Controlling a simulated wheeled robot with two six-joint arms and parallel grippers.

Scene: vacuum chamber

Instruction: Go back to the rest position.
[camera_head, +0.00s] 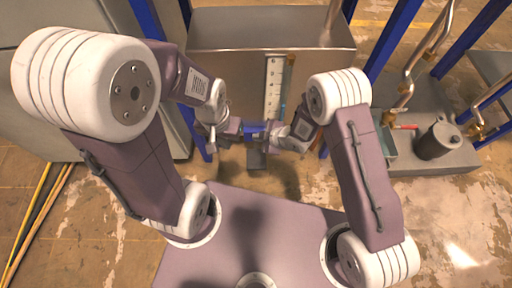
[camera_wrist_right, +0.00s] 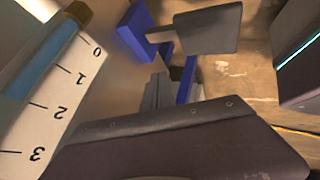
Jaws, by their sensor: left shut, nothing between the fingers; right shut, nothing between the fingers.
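My left gripper (camera_head: 236,132) is in front of the metal chamber box, in the middle of the head view. My right gripper (camera_head: 282,140) is just to its right, and the two face each other. Both are shut, with nothing seen held. A blue part (camera_head: 256,131) with a dark grey plate (camera_head: 257,159) below shows between them. I cannot tell whether either gripper touches it. A blue part (camera_wrist_right: 140,32) and a grey plate (camera_wrist_right: 207,28) also show in the right wrist view. The right gripper's fingertips are not clear there.
The metal box (camera_head: 230,35) stands close behind the grippers. A numbered scale (camera_head: 274,88) is on its front and fills the left of the wrist view (camera_wrist_right: 45,112). Blue posts (camera_head: 395,40), pipes and a grey cylinder (camera_head: 438,139) stand at the right. Yellow rods (camera_head: 35,215) lie at lower left.

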